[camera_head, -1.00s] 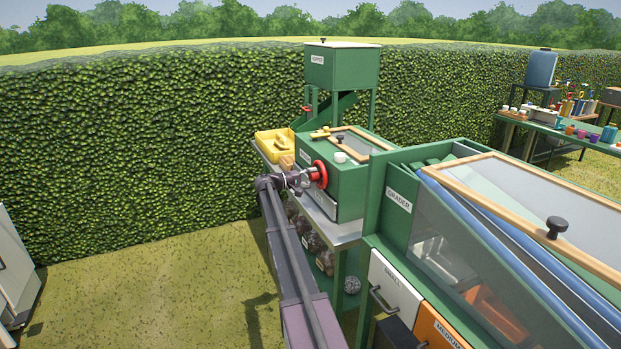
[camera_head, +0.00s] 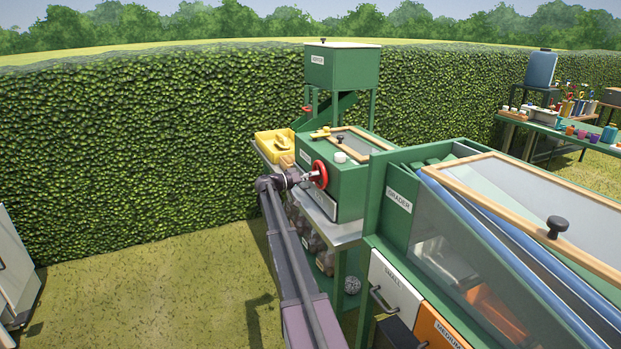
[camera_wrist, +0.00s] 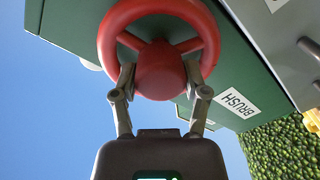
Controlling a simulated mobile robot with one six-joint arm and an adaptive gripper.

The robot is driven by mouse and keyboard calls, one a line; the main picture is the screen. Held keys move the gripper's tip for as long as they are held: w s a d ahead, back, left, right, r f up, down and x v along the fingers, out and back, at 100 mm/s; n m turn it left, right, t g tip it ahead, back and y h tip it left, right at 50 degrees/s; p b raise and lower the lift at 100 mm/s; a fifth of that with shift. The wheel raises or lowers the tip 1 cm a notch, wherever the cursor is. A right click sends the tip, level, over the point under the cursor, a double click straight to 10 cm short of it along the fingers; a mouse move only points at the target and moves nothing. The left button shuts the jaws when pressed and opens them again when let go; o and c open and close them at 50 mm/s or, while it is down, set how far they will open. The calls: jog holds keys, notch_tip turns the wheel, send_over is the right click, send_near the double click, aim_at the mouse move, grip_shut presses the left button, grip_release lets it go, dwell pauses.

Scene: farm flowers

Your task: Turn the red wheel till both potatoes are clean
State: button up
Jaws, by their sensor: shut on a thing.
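The red wheel (camera_head: 319,174) is mounted on the side of the green brush box (camera_head: 345,190). My gripper (camera_head: 306,178) reaches it from the left. In the wrist view the red wheel (camera_wrist: 160,68) fills the upper middle, and my gripper (camera_wrist: 160,85) has one finger on each side of its round red hub, shut on it. The box's "BRUSH" label (camera_wrist: 237,103) shows beside it. The potatoes cannot be made out; the inside of the box is hidden from this angle.
A yellow tray (camera_head: 275,144) stands behind the wheel at the left. The green hopper (camera_head: 342,68) rises behind the box. The large grader (camera_head: 400,197) with its drawers stands close on the right. Open grass (camera_head: 150,285) lies to the left.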

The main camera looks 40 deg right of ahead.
jog(key=shift+w+d+m, duration=0.1)
jog(key=shift+d+m, duration=0.05)
jog(key=shift+m, duration=0.15)
jog(key=o, duration=1.1)
jog(key=shift+o, duration=0.2)
jog(key=shift+a, duration=0.5)
jog(key=v, duration=1.1)
jog(key=shift+f, duration=0.1)
